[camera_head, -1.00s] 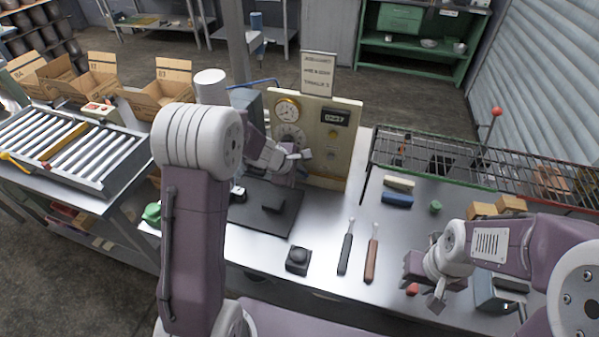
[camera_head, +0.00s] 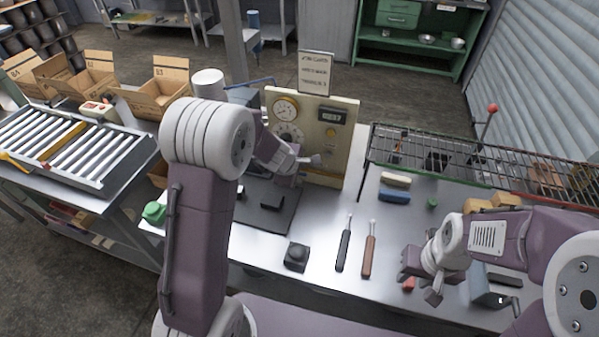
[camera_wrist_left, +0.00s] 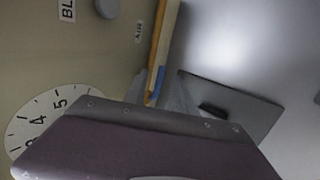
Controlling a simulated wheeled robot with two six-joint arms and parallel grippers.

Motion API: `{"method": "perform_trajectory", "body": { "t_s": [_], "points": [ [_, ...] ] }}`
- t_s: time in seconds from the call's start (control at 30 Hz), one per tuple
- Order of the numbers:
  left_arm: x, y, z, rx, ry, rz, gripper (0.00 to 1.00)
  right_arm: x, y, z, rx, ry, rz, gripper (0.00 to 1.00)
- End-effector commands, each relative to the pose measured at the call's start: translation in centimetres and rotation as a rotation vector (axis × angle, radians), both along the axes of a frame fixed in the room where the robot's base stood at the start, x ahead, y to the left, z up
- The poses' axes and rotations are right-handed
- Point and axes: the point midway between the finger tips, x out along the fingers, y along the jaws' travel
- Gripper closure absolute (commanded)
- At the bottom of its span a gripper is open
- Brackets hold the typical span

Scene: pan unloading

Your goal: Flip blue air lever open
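The cream control panel (camera_head: 338,150) stands upright at the back of the steel table, with a gauge, a dial and a small display. My left gripper (camera_head: 313,161) is in front of its lower right part; its finger gap is not clear. In the left wrist view, a small blue piece (camera_wrist_left: 157,82), possibly the blue air lever, shows at the panel's edge, just beyond my purple gripper body. The lever cannot be made out in the head view. My right gripper (camera_head: 420,287) appears open and empty, low over the table's front right, near a red knob (camera_head: 408,284).
A dark mat (camera_head: 268,222) with a black block lies below the panel. A black-handled tool (camera_head: 343,250) and a brown-handled tool (camera_head: 370,255) lie to its right. A wire rack (camera_head: 480,165) stands at the back right. A roller conveyor (camera_head: 70,150) is at the left.

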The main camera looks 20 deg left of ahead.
Motion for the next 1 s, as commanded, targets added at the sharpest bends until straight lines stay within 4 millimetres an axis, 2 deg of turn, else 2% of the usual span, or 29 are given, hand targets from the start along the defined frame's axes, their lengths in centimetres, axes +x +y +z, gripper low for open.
{"method": "perform_trajectory", "body": {
  "t_s": [0.1, 0.33, 0.5, 0.93, 1.0],
  "points": [
    [-1.3, 0.3, 2.8, 0.0, -0.003, -0.001, 0.68, 0.0, 0.0, 1.6, 0.0, 0.0, 0.0, 0.64],
    [-3.9, 0.8, 6.4, 0.0, -0.002, 0.002, 0.68, 0.0, 0.0, 3.6, 0.0, 0.0, 0.0, 0.64],
    [-4.6, 0.9, 7.0, 0.001, -0.001, 0.001, 0.68, 0.0, 0.0, 3.9, 0.0, 0.0, 0.0, 0.64],
    [-4.6, 0.9, 6.9, 0.0, -0.001, -0.001, 0.68, 0.0, 0.0, 3.8, 0.0, 0.0, 0.0, 0.64],
    [-4.4, 0.6, 8.0, 0.001, -0.024, -0.006, 0.68, 0.0, 0.0, 3.8, 0.0, 0.0, 0.0, 0.64]
  ]
}}
